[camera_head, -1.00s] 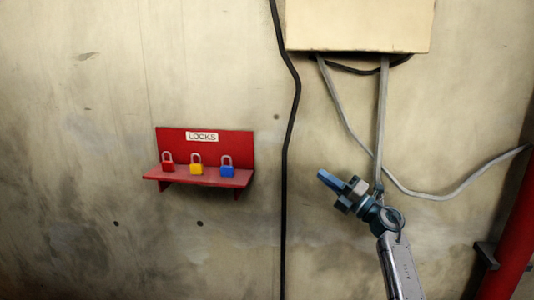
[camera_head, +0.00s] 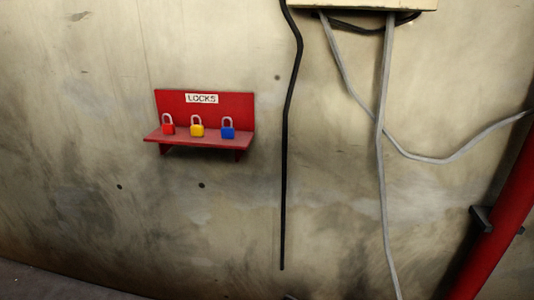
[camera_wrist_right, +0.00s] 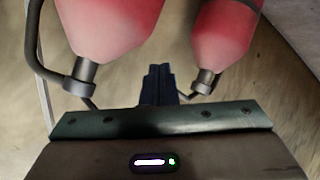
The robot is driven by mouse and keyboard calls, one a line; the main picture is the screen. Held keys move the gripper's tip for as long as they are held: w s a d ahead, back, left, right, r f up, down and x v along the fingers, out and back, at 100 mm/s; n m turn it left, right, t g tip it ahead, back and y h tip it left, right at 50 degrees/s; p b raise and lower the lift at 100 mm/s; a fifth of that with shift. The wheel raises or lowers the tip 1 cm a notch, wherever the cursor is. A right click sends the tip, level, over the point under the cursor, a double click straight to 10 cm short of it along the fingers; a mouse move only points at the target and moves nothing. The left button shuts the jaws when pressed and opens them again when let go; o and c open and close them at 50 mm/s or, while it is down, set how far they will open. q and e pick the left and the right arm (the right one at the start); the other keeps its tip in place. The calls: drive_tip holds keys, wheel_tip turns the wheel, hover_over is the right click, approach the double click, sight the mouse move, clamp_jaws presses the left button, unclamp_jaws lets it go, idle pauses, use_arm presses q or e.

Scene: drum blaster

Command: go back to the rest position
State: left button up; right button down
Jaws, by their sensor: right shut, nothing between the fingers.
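My right gripper (camera_wrist_right: 158,84) shows in the right wrist view with its dark fingers together and nothing between them. It points toward two red rounded vessels with metal necks, one at the upper left (camera_wrist_right: 115,25) and one at the upper right (camera_wrist_right: 222,38). I cannot tell how far they are from the fingers. In the head view the right arm is out of the picture, apart from perhaps a small dark tip at the bottom edge. My left gripper is in no view.
A red shelf (camera_head: 205,103) marked LOCKS hangs on the wall with a red padlock (camera_head: 168,129), a yellow one (camera_head: 197,131) and a blue one (camera_head: 228,133). A black cable (camera_head: 286,150), grey cables (camera_head: 380,150) and a red pipe (camera_head: 500,235) are to the right.

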drive_tip(key=s+f+m+g, duration=0.2)
drive_tip(key=s+f, duration=0.4)
drive_tip(key=s, duration=0.9)
drive_tip(key=s+f+m+g, duration=0.1)
drive_tip(key=s+f+g, duration=0.4)
drive_tip(key=s, duration=1)
drive_tip(key=s+f+m+g, duration=0.2)
drive_tip(key=s+f, duration=0.5)
drive_tip(key=s, duration=0.8)
drive_tip(key=shift+d+f+m+g+h, duration=0.3)
drive_tip(key=shift+d+g+h, duration=0.1)
drive_tip(key=shift+g, duration=0.3)
